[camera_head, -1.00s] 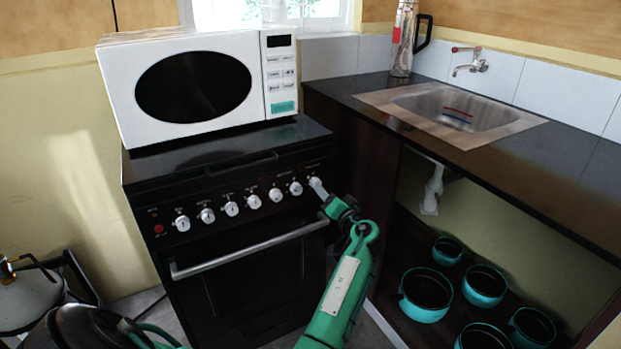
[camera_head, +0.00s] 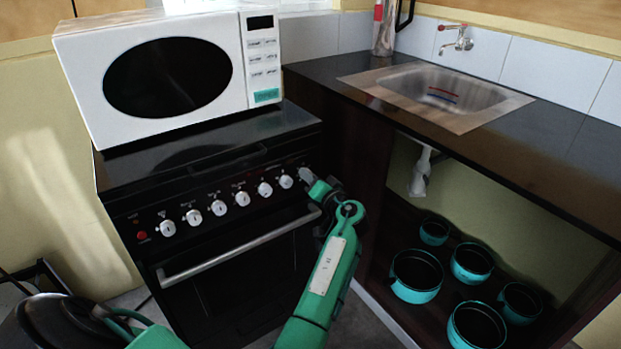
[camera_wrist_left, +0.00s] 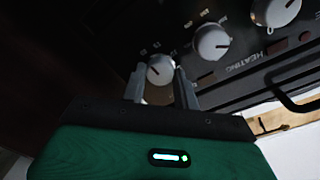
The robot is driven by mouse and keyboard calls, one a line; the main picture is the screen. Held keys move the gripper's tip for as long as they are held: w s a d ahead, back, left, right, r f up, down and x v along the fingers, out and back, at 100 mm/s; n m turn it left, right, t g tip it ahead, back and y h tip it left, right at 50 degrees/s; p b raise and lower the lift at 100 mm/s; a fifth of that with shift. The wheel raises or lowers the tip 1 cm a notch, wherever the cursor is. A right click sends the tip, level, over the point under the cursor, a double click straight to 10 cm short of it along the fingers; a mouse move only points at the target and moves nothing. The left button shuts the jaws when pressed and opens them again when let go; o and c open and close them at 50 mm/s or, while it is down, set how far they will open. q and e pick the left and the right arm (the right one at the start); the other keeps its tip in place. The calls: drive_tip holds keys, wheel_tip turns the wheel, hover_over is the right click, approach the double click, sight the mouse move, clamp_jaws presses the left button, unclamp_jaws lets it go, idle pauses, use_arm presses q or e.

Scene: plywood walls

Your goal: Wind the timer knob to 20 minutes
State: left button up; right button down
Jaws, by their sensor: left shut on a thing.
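The timer knob (camera_head: 306,174) is the white, round knob at the right end of the black stove's control row. In the left wrist view the knob (camera_wrist_left: 160,70) sits between the two grey fingers, with its dark pointer line visible. My left gripper (camera_head: 311,179) reaches it from the front right and is shut on it. It also shows in the left wrist view (camera_wrist_left: 160,85). The scale around the knob is too small and dark to read. My right gripper is not in view.
Several other white knobs (camera_head: 242,198) line the panel to the left. The oven's bar handle (camera_head: 240,246) runs below them. A white microwave (camera_head: 85,100) stands on the stove. At the right are a counter with a sink (camera_head: 420,85) and teal pots (camera_head: 416,277) below.

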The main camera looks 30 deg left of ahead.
use_arm(q)
drive_tip(key=shift+c, duration=1)
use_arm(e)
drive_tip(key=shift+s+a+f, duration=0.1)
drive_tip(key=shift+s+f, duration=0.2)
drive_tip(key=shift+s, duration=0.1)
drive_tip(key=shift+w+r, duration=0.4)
use_arm(q)
drive_tip(key=o, duration=1)
drive_tip(key=shift+c, duration=0.2)
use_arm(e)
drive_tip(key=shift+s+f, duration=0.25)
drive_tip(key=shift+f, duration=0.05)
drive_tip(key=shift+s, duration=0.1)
use_arm(q)
drive_tip(key=shift+d+f, duration=0.1)
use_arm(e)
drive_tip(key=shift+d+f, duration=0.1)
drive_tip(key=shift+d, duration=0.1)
